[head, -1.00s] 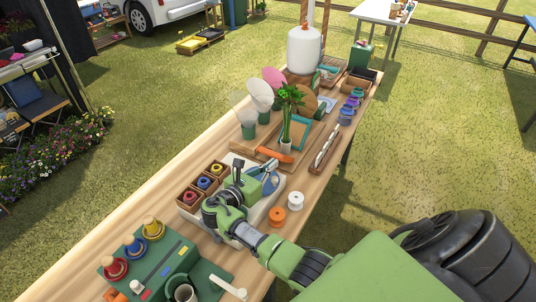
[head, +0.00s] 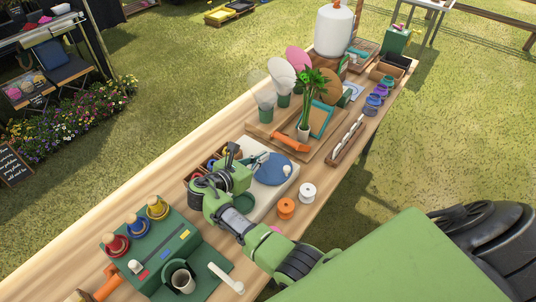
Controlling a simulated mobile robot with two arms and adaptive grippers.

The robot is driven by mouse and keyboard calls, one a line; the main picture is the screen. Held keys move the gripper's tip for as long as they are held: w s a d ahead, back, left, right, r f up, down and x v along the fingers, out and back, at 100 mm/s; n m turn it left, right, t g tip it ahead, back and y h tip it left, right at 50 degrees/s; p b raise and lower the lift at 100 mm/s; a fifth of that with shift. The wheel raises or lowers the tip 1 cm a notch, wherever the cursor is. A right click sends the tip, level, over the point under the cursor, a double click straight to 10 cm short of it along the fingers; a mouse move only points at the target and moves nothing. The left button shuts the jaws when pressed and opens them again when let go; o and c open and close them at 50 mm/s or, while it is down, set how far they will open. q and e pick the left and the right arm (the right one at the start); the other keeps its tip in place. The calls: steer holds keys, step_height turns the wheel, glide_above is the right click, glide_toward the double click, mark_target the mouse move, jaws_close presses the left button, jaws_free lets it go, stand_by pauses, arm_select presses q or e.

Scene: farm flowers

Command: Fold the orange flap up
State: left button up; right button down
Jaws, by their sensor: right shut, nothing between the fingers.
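My right gripper (head: 232,154) is shut and empty, with dark fingers, over the left part of a pale tray. It is to the left of the flap and apart from it. My left gripper is not in view.
The pale tray (head: 262,207) holds a blue round pad (head: 272,169) and a teal-handled tool. Orange (head: 286,208) and white (head: 308,192) spools stand right of it. A green block with colored knobs (head: 155,240) is at the near left.

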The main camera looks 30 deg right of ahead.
mark_target(276, 153)
steer(key=b+x, duration=0.5)
steer(key=x, duration=0.3)
steer(key=shift+f, duration=0.2)
steer(key=shift+w+d, duration=0.2)
steer(key=shift+d, duration=0.1)
steer(key=shift+w+r, duration=0.1)
steer(key=shift+r, duration=0.05)
